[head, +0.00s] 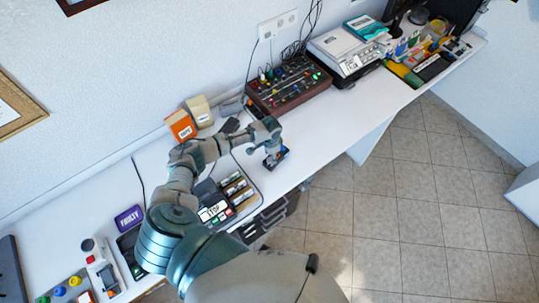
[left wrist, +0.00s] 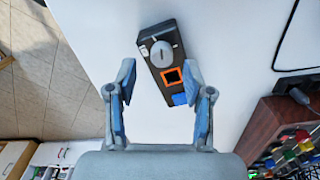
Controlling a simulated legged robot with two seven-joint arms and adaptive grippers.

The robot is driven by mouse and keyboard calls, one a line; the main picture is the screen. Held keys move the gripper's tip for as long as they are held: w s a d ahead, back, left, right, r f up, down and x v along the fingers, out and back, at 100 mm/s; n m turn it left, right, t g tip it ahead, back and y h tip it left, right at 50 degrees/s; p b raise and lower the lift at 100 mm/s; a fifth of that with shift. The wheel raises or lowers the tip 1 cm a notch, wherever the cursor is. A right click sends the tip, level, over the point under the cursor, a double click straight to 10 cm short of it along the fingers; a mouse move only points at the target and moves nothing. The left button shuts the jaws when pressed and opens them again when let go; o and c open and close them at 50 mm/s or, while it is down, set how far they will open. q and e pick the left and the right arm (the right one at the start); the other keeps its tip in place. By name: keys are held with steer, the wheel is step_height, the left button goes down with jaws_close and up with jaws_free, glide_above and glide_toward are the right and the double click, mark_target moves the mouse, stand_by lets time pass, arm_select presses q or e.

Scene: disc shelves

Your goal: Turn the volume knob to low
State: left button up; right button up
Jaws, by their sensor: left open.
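The volume knob (left wrist: 161,55) is a round grey-white knob with a dark line, on a small dark box (left wrist: 172,88). The box also carries an orange-framed square and a blue part. My right gripper is not in view.
A mixer-like panel (head: 288,84) with a wooden frame stands behind. A printer-like machine (head: 348,52) is farther right. A device marked STOP (head: 213,211) and a purple FAULTY box (head: 129,218) lie left. White table (head: 345,118) is clear right of the gripper.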

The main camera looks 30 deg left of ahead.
arm_select(q)
steer(key=shift+r+p, duration=0.6)
steer(key=shift+r, duration=0.25)
steer(key=shift+a+r+p, duration=0.15)
steer(key=shift+r+p, duration=0.15)
steer(key=shift+p, duration=0.05)
steer(key=shift+a+r+p, duration=0.2)
steer(key=shift+r+p, duration=0.05)
steer(key=shift+p, duration=0.05)
steer(key=shift+a+r+p, duration=0.3)
steer(key=shift+r+p, duration=0.5)
steer(key=shift+p, duration=0.15)
steer(key=shift+r+p, duration=0.3)
steer(key=shift+r, duration=0.05)
steer(key=shift+d+r+p, duration=0.2)
steer(key=shift+r+p, duration=0.15)
steer(key=r, duration=0.2)
step_height(320, 180, up, 5)
glide_above(268, 158)
steer(key=shift+d+r+p, duration=0.2)
steer(key=shift+r+p, duration=0.2)
steer(key=shift+r, duration=1.85)
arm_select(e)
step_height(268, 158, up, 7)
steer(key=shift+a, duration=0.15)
